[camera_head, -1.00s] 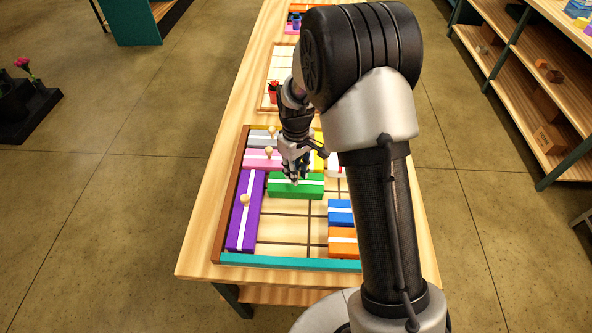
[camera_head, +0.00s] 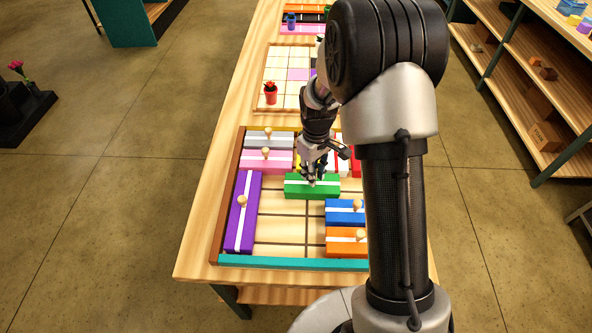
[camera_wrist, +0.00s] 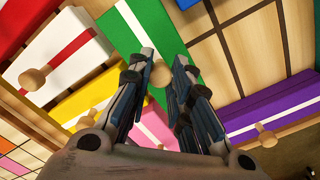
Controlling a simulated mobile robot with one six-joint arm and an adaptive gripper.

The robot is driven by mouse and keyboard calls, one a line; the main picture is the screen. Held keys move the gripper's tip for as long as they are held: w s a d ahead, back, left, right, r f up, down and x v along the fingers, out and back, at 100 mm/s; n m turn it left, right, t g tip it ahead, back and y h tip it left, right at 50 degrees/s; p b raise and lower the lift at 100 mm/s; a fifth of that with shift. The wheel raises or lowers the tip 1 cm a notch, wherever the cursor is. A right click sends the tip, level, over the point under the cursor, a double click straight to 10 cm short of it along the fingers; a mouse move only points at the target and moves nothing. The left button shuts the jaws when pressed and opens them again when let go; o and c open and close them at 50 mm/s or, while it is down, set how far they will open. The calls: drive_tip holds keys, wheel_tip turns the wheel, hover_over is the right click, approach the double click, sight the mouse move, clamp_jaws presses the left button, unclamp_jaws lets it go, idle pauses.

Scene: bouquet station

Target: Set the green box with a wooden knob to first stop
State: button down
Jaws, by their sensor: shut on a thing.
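The green box (camera_head: 300,187) with a white stripe lies in the sliding-block tray (camera_head: 262,262), below the pink box and right of the purple box. My gripper (camera_head: 313,181) reaches down onto its top. In the wrist view, my gripper (camera_wrist: 160,76) has its fingers on either side of the green box's wooden knob (camera_wrist: 160,73), shut on it. The green box (camera_wrist: 187,32) also shows behind the fingers there. A gap of bare tray floor separates it from the purple box (camera_head: 241,215).
A pink box (camera_head: 280,165) and grey box (camera_head: 262,138) lie at the upper left of the tray. Blue (camera_head: 343,217) and orange (camera_head: 343,248) boxes lie at lower right. Bare cells lie below the green box. A red flower pot (camera_head: 270,96) stands farther back.

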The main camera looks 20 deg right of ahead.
drive_tip(key=s+d, duration=0.1)
drive_tip(key=d, duration=0.3)
drive_tip(key=s+d, duration=0.1)
drive_tip(key=d, duration=0.2)
drive_tip(key=s+d, duration=0.1)
drive_tip(key=d, duration=0.3)
drive_tip(key=shift+s+d+p, duration=0.3)
drive_tip(key=shift+s, duration=0.1)
drive_tip(key=c, duration=1.5)
unclamp_jaws()
drive_tip(key=shift+d, duration=0.2)
drive_tip(key=shift+o, duration=0.4)
drive_tip(key=shift+a, duration=0.1)
drive_tip(key=shift+r, duration=0.3)
wheel_tip(320, 180, up, 12)
drive_tip(key=shift+f, duration=0.25)
